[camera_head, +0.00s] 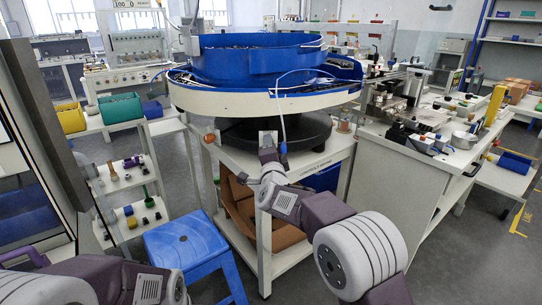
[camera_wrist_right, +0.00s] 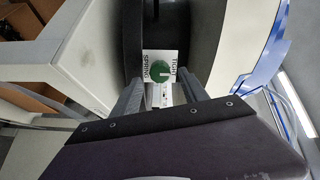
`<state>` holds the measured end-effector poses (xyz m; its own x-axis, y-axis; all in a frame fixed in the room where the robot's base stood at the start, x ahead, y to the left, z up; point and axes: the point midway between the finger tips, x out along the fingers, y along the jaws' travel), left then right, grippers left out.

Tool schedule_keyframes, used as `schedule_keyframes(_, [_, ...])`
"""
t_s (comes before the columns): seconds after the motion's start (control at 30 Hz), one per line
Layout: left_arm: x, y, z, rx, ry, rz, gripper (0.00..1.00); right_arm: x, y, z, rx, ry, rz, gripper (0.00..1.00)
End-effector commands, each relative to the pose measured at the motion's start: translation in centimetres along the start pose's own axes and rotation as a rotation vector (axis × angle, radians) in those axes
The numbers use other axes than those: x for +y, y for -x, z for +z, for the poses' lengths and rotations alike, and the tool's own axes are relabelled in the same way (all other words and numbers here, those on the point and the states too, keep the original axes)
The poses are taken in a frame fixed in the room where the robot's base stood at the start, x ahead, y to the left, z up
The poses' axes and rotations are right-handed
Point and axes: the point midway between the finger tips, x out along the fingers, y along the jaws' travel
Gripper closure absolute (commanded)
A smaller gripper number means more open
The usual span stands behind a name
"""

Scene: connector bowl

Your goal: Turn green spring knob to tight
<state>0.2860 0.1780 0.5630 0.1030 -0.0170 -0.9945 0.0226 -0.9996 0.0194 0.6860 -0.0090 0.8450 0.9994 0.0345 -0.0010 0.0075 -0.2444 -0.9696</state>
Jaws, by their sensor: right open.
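The green spring knob (camera_wrist_right: 160,72) is round and sits on a small white plate lettered SPRING and TIGHT in the right wrist view. A short pale mark on the knob seems to run toward the TIGHT lettering, but it is too small to be sure. My right gripper (camera_wrist_right: 162,92) is open, with its two fingers apart, one on either side of the knob in the picture. I cannot tell how far the fingertips are from the knob. In the head view my right gripper (camera_head: 268,140) is at the black base under the bowl, and the knob is hidden there.
The blue feeder bowl (camera_head: 250,62) stands above my right gripper on a white-framed stand with a black round base (camera_head: 310,130). A blue stool (camera_head: 185,243) stands in front. Shelves with small parts (camera_head: 125,175) are at left; a cluttered workbench (camera_head: 420,165) is at right.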

Motion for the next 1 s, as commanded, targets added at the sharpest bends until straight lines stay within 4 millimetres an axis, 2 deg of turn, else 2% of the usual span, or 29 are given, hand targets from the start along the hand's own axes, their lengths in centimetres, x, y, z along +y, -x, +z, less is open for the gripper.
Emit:
schedule_keyframes(0.1, [0.0,0.3,0.0,0.000,0.000,0.000,1.00,-0.2,2.4,0.0,-0.002,0.000,0.000,0.48])
schedule_keyframes(0.3, [0.0,0.7,-0.1,0.000,0.000,0.000,1.00,-0.1,5.5,0.0,-0.002,-0.001,0.001,0.48])
schedule_keyframes(0.43, [0.0,0.7,-0.1,0.000,0.000,0.000,1.00,0.0,6.2,0.0,-0.001,0.000,0.001,0.48])
schedule_keyframes(0.73, [0.0,0.7,-0.1,0.000,0.000,0.000,1.00,0.1,6.2,-0.5,0.008,-0.001,0.002,0.48])
schedule_keyframes(0.77, [0.0,0.7,-0.1,0.000,0.000,0.000,1.00,0.2,6.0,-1.1,0.019,-0.002,0.003,0.48])
schedule_keyframes(0.83, [0.0,0.7,-0.1,0.000,0.000,0.000,1.00,-0.5,5.7,-3.8,0.064,-0.011,-0.008,0.48])
schedule_keyframes(0.87, [0.0,0.7,-0.1,0.000,0.000,0.000,1.00,-0.8,5.8,-5.5,0.090,-0.015,-0.009,0.48])
schedule_keyframes(0.9, [0.0,0.7,-0.1,0.000,0.000,0.000,1.00,-0.6,6.1,-8.1,0.129,-0.010,-0.003,0.48])
schedule_keyframes(0.93, [0.0,0.7,-0.1,0.000,0.000,0.000,1.00,0.0,6.6,-10.3,0.151,0.008,0.013,0.48])
schedule_keyframes(0.97, [0.0,0.7,-0.1,0.000,0.000,0.000,1.00,1.5,7.4,-12.0,0.147,0.045,0.058,0.48])
schedule_keyframes(1.0, [0.0,0.7,-0.1,0.000,0.000,0.000,1.00,4.2,8.8,-13.2,0.107,0.118,0.144,0.48])
